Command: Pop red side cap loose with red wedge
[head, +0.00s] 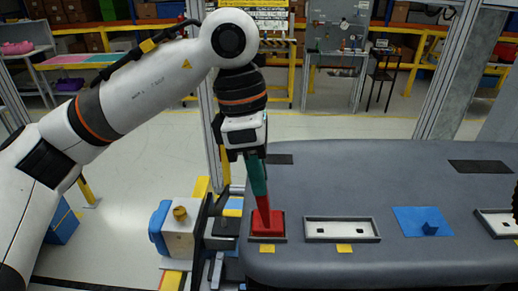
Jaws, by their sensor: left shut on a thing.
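My left gripper (254,150) points down and is shut on the teal handle of a tool whose lower part is red, the red wedge (263,210). The wedge is slightly tilted, with its top leaning left. Its lower end overlaps a red square piece (277,231) in a dark frame at the left end of the grey dashboard (360,182). I cannot tell whether the wedge rests on this piece or is just above it. No separate part can be clearly made out as the red side cap. My right gripper is not in view.
To the right of the red piece are a white framed recess (323,230), a blue pad (402,217) with a blue block (430,228), and another recess (490,217). A fixture with a yellow knob (180,213) stands left of the dashboard. The dashboard's middle is clear.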

